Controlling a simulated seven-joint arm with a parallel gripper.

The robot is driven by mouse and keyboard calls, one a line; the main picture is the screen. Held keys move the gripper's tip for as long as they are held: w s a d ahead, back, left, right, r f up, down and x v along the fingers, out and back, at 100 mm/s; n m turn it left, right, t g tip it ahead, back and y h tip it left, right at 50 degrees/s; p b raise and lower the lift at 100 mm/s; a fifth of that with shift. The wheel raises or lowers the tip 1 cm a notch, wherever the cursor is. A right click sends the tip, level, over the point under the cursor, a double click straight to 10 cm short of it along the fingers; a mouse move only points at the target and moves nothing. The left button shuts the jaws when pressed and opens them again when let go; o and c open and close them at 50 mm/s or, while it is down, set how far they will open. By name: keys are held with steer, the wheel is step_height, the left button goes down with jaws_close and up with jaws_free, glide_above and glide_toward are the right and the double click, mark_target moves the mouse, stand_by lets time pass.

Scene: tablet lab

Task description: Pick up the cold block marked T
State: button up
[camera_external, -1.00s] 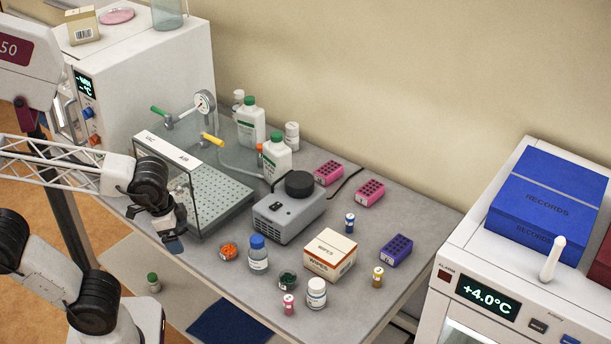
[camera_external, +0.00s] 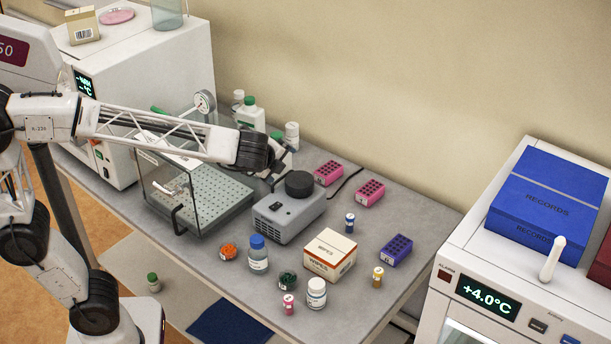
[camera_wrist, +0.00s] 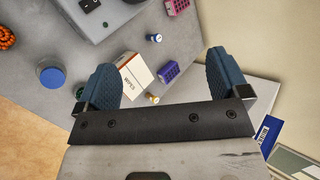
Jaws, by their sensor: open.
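Two pink cold blocks with dark wells, one (camera_external: 328,172) nearer the glass case and one (camera_external: 370,193) to its right, lie at the back of the grey bench. A purple cold block (camera_external: 396,250) lies nearer the right edge. I cannot read a T on any of them. My gripper (camera_external: 279,172) is above the bench, near the grey device and apart from the blocks. In the wrist view my gripper (camera_wrist: 160,80) is open and empty, its blue fingers wide apart. The purple block (camera_wrist: 168,72) shows between them, well below; one pink block (camera_wrist: 178,6) is at the top edge.
A wipes box (camera_external: 331,256), a blue-topped vial (camera_external: 350,223) and a yellow-topped vial (camera_external: 377,277) stand around the purple block. A grey device (camera_external: 290,212), a glass case (camera_external: 172,205) and bottles (camera_external: 250,114) crowd the left and back.

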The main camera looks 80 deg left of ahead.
steer(key=w+a+f+m+t+y, duration=0.1)
steer(key=w+a+m, duration=0.35)
steer(key=w, duration=0.25)
steer(key=w+a+m+t+y, duration=0.1)
steer(key=w+a+m, duration=0.35)
steer(key=w, duration=0.35)
steer(key=m+t, duration=0.3)
steer(key=m, duration=0.5)
glide_above(366, 192)
steer(key=s+d, duration=0.4)
step_height(366, 192, down, 6)
steer(key=shift+h, duration=0.3)
steer(key=f, duration=2.1)
steer(key=shift+s+a+f, duration=0.15)
steer(key=shift+s+f, duration=0.05)
steer(key=shift+f, duration=0.2)
steer(key=shift+w, duration=0.1)
steer(key=shift+x, duration=1.25)
steer(key=shift+a+f, duration=0.1)
steer(key=shift+x, duration=2.45)
